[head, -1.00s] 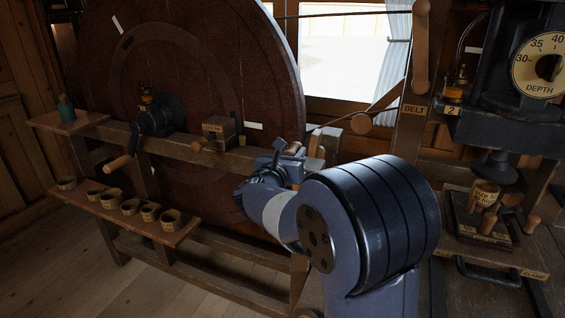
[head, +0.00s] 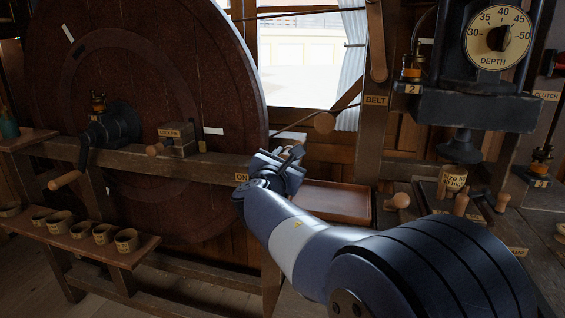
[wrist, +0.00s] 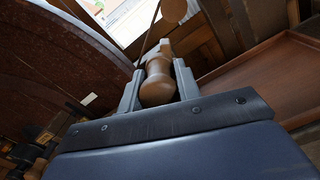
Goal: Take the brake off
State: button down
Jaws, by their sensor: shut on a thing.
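My gripper (head: 287,166) is at the right end of the wooden beam, beside the big red-brown wheel (head: 200,70). In the wrist view my gripper (wrist: 158,72) is shut on a turned wooden handle (wrist: 157,88), with a finger on each side of it. The handle is hidden behind my gripper in the head view. A small "ON" label (head: 241,177) shows on the beam just left of my gripper. I cannot read any brake label, and I cannot tell how far the handle has moved.
A wooden tray (head: 335,201) lies right of my gripper; it also shows in the wrist view (wrist: 270,80). A post labelled "BELT" (head: 376,100) and a depth dial (head: 498,38) stand right. Several small cups line the left shelf (head: 140,250).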

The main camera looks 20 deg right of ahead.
jog(key=shift+f, duration=0.15)
jog(key=c, duration=1)
grip_release()
jog(key=shift+s+d, duration=0.1)
jog(key=shift+d, duration=0.05)
jog(key=shift+c, duration=0.2)
jog(key=v, duration=1.1)
jog(key=shift+d, duration=0.1)
jog(key=x, duration=1.1)
jog(key=shift+a+r+p, duration=0.2)
jog(key=shift+a+p, duration=0.1)
